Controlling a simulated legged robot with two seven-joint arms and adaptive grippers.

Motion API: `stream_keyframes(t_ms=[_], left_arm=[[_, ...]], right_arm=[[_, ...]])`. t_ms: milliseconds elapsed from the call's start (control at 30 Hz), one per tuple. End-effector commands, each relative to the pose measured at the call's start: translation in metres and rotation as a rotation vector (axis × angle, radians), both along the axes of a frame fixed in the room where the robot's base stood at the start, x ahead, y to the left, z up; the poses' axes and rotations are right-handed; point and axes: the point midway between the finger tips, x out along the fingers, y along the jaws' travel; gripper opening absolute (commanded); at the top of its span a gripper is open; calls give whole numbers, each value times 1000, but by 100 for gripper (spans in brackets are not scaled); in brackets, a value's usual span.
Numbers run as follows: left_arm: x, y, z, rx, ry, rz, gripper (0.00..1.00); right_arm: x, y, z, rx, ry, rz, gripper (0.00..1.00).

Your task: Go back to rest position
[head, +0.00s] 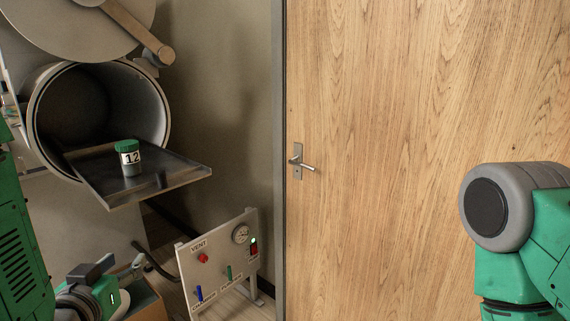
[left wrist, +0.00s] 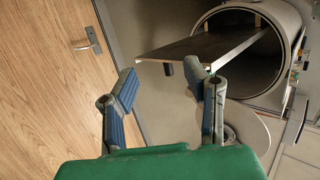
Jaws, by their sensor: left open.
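My left gripper (head: 116,268) is low at the left of the head view, below the extended tray and partly cut off by the bottom edge. In the left wrist view the same gripper (left wrist: 164,80) has its two blue-padded fingers spread wide with nothing between them. My right arm (head: 515,235) shows at the right edge of the head view, bent at a grey joint. Its gripper is out of the picture.
A panel (head: 218,262) with gauge and switches stands below. A closed wooden door (head: 420,110) fills the right.

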Motion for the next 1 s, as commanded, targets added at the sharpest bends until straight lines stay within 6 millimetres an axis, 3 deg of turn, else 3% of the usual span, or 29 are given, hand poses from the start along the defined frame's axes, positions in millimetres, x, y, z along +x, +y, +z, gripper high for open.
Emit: stream_keyframes(t_ms=[167,367,500,600,700,800,900,1000], left_arm=[[-19,-3,-57,-2,160,-13,41],[-60,-6,-148,-6,436,-34,41],[-123,-9,-232,-9,730,-52,41],[-177,-10,-280,-9,936,-66,41],[-225,-10,-312,-9,1106,-75,41],[-261,-10,-330,-9,1229,-82,41],[-281,-10,-338,-8,1296,-87,41],[-288,-10,-340,-8,1321,-87,41]], right_arm=[[0,0,-5,0,1,0,40],[-1,0,-13,0,2,0,40],[-1,0,-21,0,1,0,40],[-1,0,-26,0,1,0,40],[-1,0,-30,0,1,0,40],[-1,0,-32,0,1,0,40],[-1,0,-33,0,1,0,40],[-1,0,-33,0,1,0,40]])
